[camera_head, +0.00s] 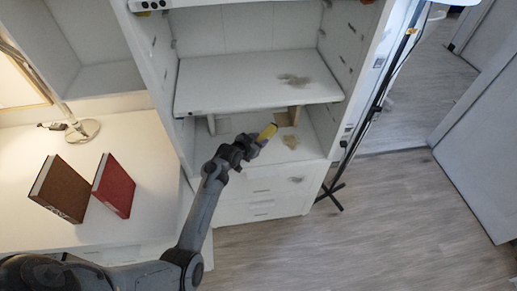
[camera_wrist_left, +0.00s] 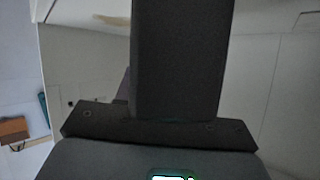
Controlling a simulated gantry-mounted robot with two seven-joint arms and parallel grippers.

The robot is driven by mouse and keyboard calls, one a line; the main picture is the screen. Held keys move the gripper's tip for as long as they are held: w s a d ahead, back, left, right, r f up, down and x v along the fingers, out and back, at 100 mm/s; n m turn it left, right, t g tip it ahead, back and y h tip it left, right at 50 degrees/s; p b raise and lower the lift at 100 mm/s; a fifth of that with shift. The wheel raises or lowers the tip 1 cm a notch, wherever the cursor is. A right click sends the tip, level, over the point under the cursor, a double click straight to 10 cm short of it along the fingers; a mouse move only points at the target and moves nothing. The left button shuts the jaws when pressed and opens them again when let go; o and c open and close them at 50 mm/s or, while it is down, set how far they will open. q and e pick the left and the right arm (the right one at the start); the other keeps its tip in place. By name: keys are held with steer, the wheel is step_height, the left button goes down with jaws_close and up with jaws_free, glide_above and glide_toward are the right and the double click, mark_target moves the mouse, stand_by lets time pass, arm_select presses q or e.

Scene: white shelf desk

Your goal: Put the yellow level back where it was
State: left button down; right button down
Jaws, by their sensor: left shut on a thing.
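The yellow level (camera_head: 268,131) shows as a short yellow piece at the tip of my left gripper (camera_head: 259,142) in the head view. My left gripper is shut on it, in front of the lower compartment of the white shelf unit (camera_head: 255,90). Most of the level is hidden by the gripper or too small to make out. I cannot tell whether it touches the shelf. In the left wrist view, a dark finger of my left gripper fills the middle, and the level cannot be made out. My right gripper is not in view.
The middle shelf board (camera_head: 240,85) is bare except for a dark stain. A brown book (camera_head: 62,188) and a red book (camera_head: 114,186) stand on the desk at left. A black stand (camera_head: 340,175) is at right.

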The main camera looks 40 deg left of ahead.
arm_select(q)
steer(key=shift+a+f+b, duration=0.1)
steer(key=shift+f+b, duration=0.8)
steer(key=shift+f, duration=1.2)
steer(key=c, duration=0.7)
jaws_free()
steer(key=shift+f, duration=0.1)
